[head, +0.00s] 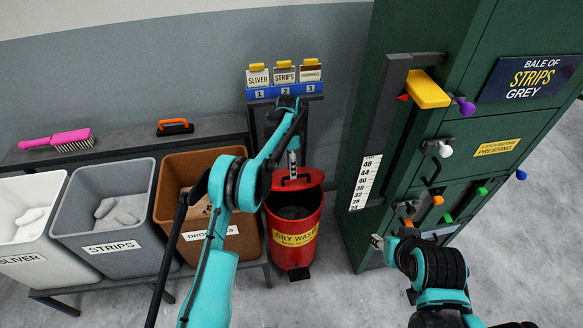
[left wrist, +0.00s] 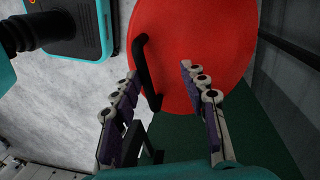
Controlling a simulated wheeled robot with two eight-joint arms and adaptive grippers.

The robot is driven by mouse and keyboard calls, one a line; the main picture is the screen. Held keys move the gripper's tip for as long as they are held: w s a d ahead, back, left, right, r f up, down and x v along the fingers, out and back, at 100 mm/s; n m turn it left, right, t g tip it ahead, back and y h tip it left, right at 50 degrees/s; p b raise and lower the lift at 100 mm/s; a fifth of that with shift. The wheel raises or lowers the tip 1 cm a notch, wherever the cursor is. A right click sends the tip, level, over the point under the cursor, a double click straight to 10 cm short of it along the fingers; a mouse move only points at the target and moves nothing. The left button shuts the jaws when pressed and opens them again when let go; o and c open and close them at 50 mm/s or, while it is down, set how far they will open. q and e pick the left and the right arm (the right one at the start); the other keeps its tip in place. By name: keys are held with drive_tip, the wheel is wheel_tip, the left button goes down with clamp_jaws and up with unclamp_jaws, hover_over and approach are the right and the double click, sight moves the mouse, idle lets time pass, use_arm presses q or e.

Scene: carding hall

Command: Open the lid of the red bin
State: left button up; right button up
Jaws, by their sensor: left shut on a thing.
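Brown (head: 172,173), grey (head: 108,172) and white bins stand on a rack to the left. A green press (head: 380,135) with knobs and levers stands close on the right. A blue card holder (head: 285,90) is behind the red bin. The floor in front is clear.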

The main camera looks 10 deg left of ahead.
use_arm(q)
drive_tip(key=shift+w+a, duration=0.1)
drive_tip(key=shift+a, duration=0.05)
wheel_tip(320, 180, up, 12)
drive_tip(key=w, duration=0.2)
drive_tip(key=shift+a, duration=0.2)
idle(0.3)
drive_tip(key=s+a+r+n+t, duration=0.2)
drive_tip(key=s+r+n, duration=0.2)
drive_tip(key=s+r, duration=0.35)
drive_tip(key=s+a+r+n+t, duration=0.2)
drive_tip(key=s+a+r+n, duration=0.1)
drive_tip(key=s+r, duration=0.45)
drive_tip(key=s+a+f+n+t, duration=0.1)
drive_tip(key=s+f+n+t, duration=0.1)
drive_tip(key=s, duration=0.9)
drive_tip(key=s+a+f+n+t, duration=0.1)
drive_tip(key=s+f+n+t, duration=0.2)
drive_tip(key=s, duration=0.8)
wheel_tip(320, 180, down, 4)
drive_tip(key=shift+s+a+r+n+y, duration=0.15)
drive_tip(key=shift+s+a+n+y, duration=0.2)
drive_tip(key=shift+n, duration=0.85)
drive_tip(key=shift+w, duration=0.15)
